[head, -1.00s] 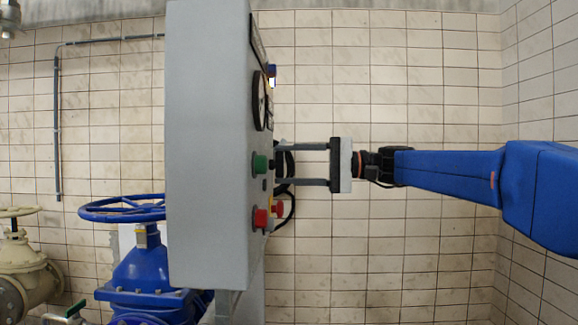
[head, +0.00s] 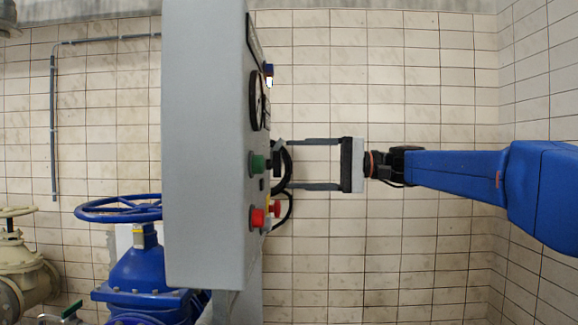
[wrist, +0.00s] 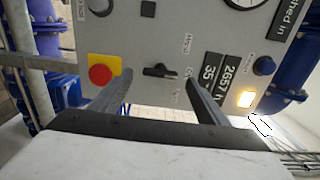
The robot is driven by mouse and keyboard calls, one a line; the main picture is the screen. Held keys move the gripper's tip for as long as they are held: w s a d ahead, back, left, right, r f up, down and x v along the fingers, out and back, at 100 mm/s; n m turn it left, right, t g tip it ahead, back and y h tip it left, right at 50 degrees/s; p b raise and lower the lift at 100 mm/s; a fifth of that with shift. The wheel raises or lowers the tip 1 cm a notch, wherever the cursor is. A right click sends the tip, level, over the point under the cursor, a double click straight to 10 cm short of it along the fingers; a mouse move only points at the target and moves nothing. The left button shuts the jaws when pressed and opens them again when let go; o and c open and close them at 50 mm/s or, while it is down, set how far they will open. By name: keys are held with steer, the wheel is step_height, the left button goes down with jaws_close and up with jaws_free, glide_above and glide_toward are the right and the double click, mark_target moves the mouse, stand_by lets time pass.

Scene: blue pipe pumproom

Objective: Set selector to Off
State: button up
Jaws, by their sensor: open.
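The selector (wrist: 160,71) is a black knob on the grey panel, centred in the wrist view. Its handle lies roughly level in that picture, towards the middle of three small labels at its right. The label text is hardly legible. My gripper (wrist: 157,78) is open, one finger at each side of the selector in the picture, gripping nothing. In the head view my gripper (head: 282,165) points left at the panel front, with its fingertips close to it. There the selector is hard to tell from the fingers and black cables.
The grey control box (head: 205,150) carries a green button (head: 257,163), a red button (head: 258,218) and a gauge (head: 257,101). A red emergency knob (wrist: 100,75) sits left of the selector in the wrist view. A blue valve wheel (head: 118,208) stands left. Free room lies right of the panel.

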steer(key=d, duration=1.4)
steer(key=shift+s, duration=0.25)
steer(key=shift+f, duration=0.15)
